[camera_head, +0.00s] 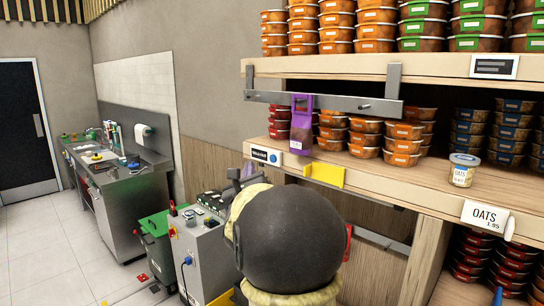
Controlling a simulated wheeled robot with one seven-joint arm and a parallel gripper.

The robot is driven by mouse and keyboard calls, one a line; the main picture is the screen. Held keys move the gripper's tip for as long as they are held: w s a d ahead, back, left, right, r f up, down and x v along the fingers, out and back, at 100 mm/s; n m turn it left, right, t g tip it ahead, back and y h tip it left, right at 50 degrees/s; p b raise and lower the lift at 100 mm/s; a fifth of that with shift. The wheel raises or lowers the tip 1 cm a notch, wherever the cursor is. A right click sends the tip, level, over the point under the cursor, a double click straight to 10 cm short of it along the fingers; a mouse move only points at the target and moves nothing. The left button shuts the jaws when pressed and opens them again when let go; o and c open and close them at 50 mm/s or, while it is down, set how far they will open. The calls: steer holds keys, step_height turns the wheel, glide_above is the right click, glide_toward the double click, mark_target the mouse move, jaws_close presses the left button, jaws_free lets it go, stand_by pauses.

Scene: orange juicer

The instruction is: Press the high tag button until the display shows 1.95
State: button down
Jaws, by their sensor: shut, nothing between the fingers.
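A lower tag (265,155), dark with a blue round button, is on the lower shelf's front edge. My gripper (247,171) seems to be the small dark grey part below and left of the lower tag, partly hidden by my own arm. It is shut and empty, well to the left of and below the high tag.
An OATS card reading 1.95 (487,217) hangs below an oats jar (464,170). A metal rail (322,101) with a purple piece (302,125) runs under the upper shelf. A yellow bracket (325,175) juts from the lower shelf.

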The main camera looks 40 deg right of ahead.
mark_target(273, 159)
steer(key=shift+w+d, duration=0.15)
steer(key=shift+d, duration=1.3)
steer(key=shift+w+d, duration=0.1)
steer(key=shift+d, duration=1.35)
steer(key=shift+d+f, duration=0.1)
steer(key=shift+d+b, duration=0.3)
steer(key=shift+b, duration=0.2)
steer(key=shift+d+b, duration=0.3)
steer(key=shift+d, duration=0.1)
stand_by(0.6)
steer(key=shift+a+b, duration=0.8)
steer(key=shift+a, duration=0.05)
